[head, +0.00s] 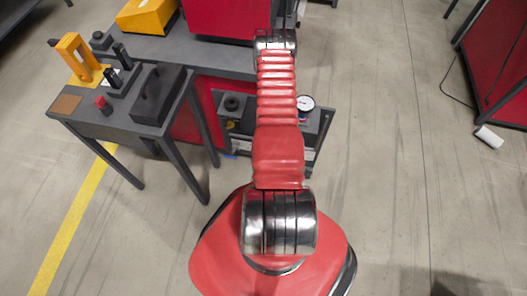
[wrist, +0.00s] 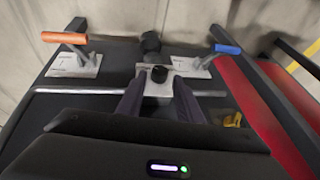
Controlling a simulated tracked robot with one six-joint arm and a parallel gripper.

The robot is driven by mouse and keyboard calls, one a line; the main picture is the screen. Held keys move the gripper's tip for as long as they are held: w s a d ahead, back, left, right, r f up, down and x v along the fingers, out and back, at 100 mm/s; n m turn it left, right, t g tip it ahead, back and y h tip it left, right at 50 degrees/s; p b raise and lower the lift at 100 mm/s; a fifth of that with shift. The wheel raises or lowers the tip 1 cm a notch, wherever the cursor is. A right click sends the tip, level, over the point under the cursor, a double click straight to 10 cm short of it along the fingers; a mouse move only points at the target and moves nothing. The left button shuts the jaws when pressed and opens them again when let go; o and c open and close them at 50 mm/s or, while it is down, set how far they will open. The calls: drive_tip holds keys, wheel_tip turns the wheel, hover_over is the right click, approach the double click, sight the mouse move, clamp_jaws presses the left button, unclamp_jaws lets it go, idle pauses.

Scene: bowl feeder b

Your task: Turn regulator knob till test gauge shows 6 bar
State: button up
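A small black round knob (wrist: 159,73), which looks like the regulator knob, stands on a light plate in the wrist view. My gripper (wrist: 159,82) is open, its two dark fingers apart with the knob showing between their tips. I cannot tell whether either finger touches it. A round gauge with a white face (head: 305,103) shows beside my arm in the head view. Its needle is too small to read. My arm hides the knob and my gripper in the head view.
An orange-handled lever (wrist: 64,38) is at left and a blue-handled lever (wrist: 227,49) at right, both on light plates. A black cylinder (wrist: 150,42) stands behind the knob. A dark side table (head: 70,113) stands left in the head view. The floor at right is mostly clear.

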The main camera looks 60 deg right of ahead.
drive_tip(key=x, duration=0.4)
drive_tip(key=shift+w+d+f, duration=0.1)
drive_tip(key=shift+f, duration=0.3)
drive_tip(key=shift+c, duration=0.5)
drive_tip(key=c, duration=0.6)
drive_tip(key=shift+d, duration=0.1)
drive_tip(key=shift+c, duration=0.3)
